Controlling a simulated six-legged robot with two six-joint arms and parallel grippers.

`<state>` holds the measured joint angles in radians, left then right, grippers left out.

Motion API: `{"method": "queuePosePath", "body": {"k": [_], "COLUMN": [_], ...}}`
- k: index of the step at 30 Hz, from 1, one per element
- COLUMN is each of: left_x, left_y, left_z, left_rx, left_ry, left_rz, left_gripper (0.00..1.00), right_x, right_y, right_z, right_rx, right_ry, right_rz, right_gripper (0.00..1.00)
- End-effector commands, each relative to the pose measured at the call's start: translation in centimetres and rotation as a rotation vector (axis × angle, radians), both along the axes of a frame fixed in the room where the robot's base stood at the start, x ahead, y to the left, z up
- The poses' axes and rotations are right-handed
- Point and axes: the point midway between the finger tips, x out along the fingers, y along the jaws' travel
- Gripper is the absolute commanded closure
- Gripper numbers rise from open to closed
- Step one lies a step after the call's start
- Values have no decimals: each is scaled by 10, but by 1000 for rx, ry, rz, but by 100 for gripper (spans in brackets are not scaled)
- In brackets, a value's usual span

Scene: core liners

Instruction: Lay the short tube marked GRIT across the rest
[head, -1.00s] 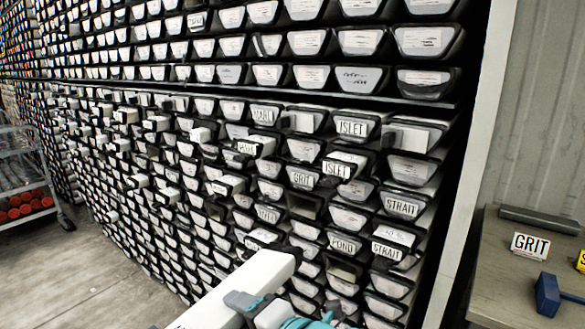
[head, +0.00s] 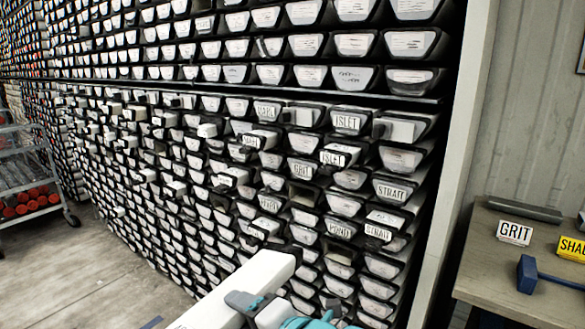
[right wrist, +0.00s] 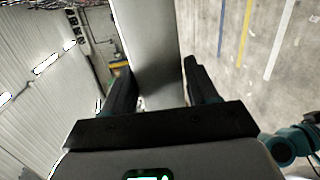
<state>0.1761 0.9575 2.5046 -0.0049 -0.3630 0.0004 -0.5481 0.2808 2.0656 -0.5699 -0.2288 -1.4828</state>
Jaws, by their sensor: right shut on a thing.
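My right gripper (head: 262,308) is shut on a long white tube (head: 232,293), which slants across the bottom of the head view. In the right wrist view the tube (right wrist: 153,45) shows between the two dark fingers (right wrist: 160,92). Any marking on its end is cut off at the picture's bottom edge, so I cannot read it. A tube end marked GRIT (head: 301,169) shows in the rack. A white GRIT sign (head: 514,233) stands on the bench at right, in front of a dark grey bar (head: 525,209). I cannot tell whether that bar is the rest. My left gripper is not in view.
A tall rack (head: 420,150) of labelled tubes fills most of the head view; some ends stick out. The bench (head: 490,265) also bears a blue-headed tool (head: 526,275) and a yellow sign (head: 572,249). A trolley (head: 30,175) stands far left beside open floor (head: 100,270).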

Motion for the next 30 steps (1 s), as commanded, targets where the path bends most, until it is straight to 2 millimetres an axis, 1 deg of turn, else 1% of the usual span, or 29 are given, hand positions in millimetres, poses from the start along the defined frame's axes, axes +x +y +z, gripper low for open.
{"method": "queuePosePath", "body": {"k": [1,4,8,14,17,23,26,29,30], "left_x": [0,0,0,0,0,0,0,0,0], "left_y": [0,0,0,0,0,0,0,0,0], "left_z": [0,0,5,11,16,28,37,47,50], "left_rx": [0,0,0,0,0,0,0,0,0], "left_ry": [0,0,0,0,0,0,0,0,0], "left_rz": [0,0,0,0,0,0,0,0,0], "left_gripper": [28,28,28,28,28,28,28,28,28], "right_x": [1,1,10,25,32,45,51,54,55], "right_y": [0,0,-13,-35,-50,-92,-122,-159,-175], "right_z": [4,4,2,-11,-25,-61,-85,-109,-118], "right_rx": [7,7,6,6,5,2,1,-2,-3], "right_ry": [-8,-8,-6,-4,-3,0,3,4,3], "right_rz": [-1,0,-31,-80,-115,-228,-317,-436,-487], "right_gripper": [100,100,100,100,100,100,100,100,100]}}
